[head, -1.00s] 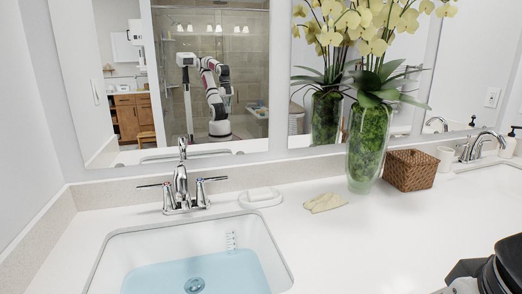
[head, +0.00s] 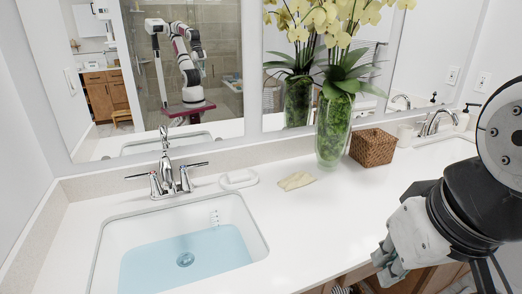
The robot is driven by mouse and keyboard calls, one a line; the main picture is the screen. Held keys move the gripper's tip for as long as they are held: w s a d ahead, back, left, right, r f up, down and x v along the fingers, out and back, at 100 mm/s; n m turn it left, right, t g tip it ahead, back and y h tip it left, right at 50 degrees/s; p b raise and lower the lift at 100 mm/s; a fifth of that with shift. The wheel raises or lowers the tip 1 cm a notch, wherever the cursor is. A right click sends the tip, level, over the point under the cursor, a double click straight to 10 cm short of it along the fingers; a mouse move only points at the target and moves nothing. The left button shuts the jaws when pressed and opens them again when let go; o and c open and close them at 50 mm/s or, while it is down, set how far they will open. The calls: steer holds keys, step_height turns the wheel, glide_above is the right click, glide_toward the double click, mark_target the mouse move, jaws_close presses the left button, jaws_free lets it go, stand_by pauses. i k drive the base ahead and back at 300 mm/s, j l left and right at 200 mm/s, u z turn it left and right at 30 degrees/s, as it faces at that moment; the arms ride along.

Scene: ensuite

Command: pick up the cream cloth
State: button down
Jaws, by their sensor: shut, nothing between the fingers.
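The cream cloth (head: 297,181) lies flat and crumpled on the white counter (head: 310,225), between the soap dish and the glass vase. My gripper (head: 385,266) is at the lower right, near the counter's front edge. It is shut and empty, to the right of and nearer than the cloth, and well apart from it. Nothing covers the cloth.
A sink holding blue water (head: 185,262) and a chrome faucet (head: 170,178) are left of the cloth. A white soap dish (head: 239,180), a glass vase with yellow orchids (head: 333,128) and a wicker basket (head: 373,147) stand near it. The counter before the cloth is clear.

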mark_target(302, 178)
steer(key=i+l+u, duration=0.15)
steer(key=l, duration=0.2)
steer(key=i+l+u, duration=0.15)
steer(key=l, duration=0.2)
steer(key=i+l+u, duration=0.15)
steer(key=l, duration=0.2)
steer(key=i+l+u, duration=0.15)
steer(key=l, duration=0.25)
steer(key=i+l+u, duration=0.15)
steer(key=l, duration=0.25)
steer(key=i+l+u, duration=0.15)
steer(key=l, duration=0.25)
